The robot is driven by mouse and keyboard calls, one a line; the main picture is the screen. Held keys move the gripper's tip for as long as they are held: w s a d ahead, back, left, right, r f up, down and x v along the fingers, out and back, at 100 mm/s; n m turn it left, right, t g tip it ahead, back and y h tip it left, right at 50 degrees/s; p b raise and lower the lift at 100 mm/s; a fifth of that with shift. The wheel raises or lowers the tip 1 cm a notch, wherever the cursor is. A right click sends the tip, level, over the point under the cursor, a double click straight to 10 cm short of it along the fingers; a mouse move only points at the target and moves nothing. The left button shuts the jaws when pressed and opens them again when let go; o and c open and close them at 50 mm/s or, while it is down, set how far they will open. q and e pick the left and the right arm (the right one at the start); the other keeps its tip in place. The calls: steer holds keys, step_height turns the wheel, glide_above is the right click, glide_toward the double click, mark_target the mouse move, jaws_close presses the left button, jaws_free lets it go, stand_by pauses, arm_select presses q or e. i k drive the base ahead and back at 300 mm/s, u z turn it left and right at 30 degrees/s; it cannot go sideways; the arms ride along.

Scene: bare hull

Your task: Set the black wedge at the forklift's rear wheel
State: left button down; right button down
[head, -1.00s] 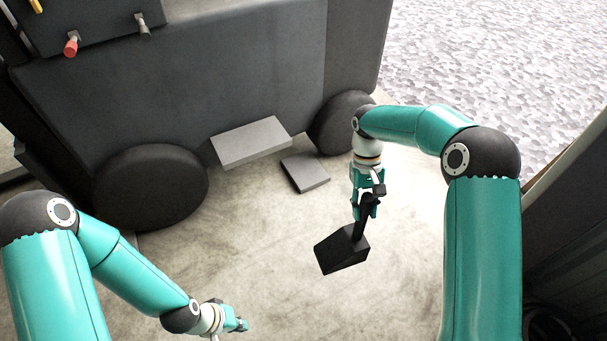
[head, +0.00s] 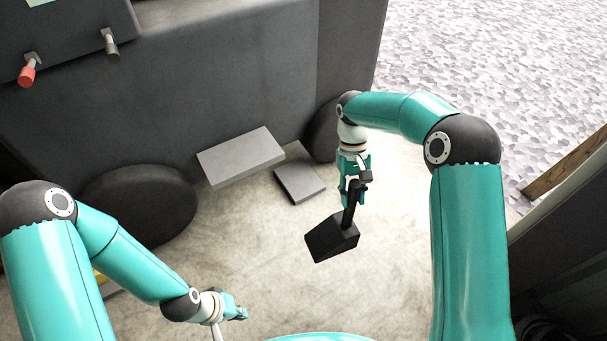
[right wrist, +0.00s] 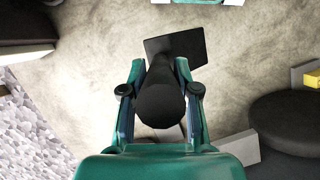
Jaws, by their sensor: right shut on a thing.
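The black wedge (head: 332,240) hangs by its upright handle (head: 352,203) from my right gripper (head: 354,182), which is shut on that handle. It appears to be above the floor, apart from both wheels. In the right wrist view the wedge (right wrist: 180,48) shows beyond the handle (right wrist: 160,98), between the fingers. The dark grey forklift (head: 225,90) stands ahead, with one black wheel (head: 140,208) at left and another (head: 321,130) at right, partly behind my right arm. I cannot tell which is the rear one. My left gripper (head: 238,313) is low, away from the wedge; its fingers are too small to read.
A grey step (head: 240,157) juts from the forklift's side, and a flat grey plate (head: 300,181) lies beside it near the right wheel. Pale floor (head: 270,260) is clear between my arms. A red-tipped lever (head: 28,75) is at upper left.

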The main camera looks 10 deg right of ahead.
mark_target(300, 181)
steer(key=i, duration=1.2)
steer(key=u, duration=0.1)
